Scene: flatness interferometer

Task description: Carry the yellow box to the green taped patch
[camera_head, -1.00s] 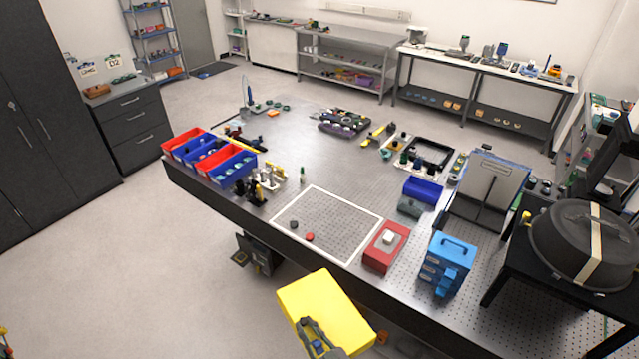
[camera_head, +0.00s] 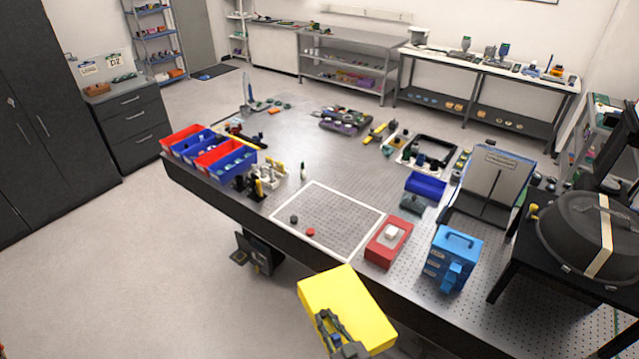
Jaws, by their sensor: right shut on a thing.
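The yellow box (camera_head: 345,297) is at the bottom centre of the head view, in front of the near edge of the table. My right gripper (camera_head: 326,322) is shut on the yellow box, at its near side. The box looks tilted in the picture and seems clear of the table. I see no green taped patch; the only taped outline in view is a white square (camera_head: 352,195) on the table. My left gripper is not in view.
The metal table (camera_head: 283,140) carries a red box (camera_head: 376,252), a blue case (camera_head: 448,262), red and blue bins (camera_head: 232,172) and two small discs in the white square. A dark round-lidded vessel (camera_head: 575,240) stands at the right. The floor at the left is clear.

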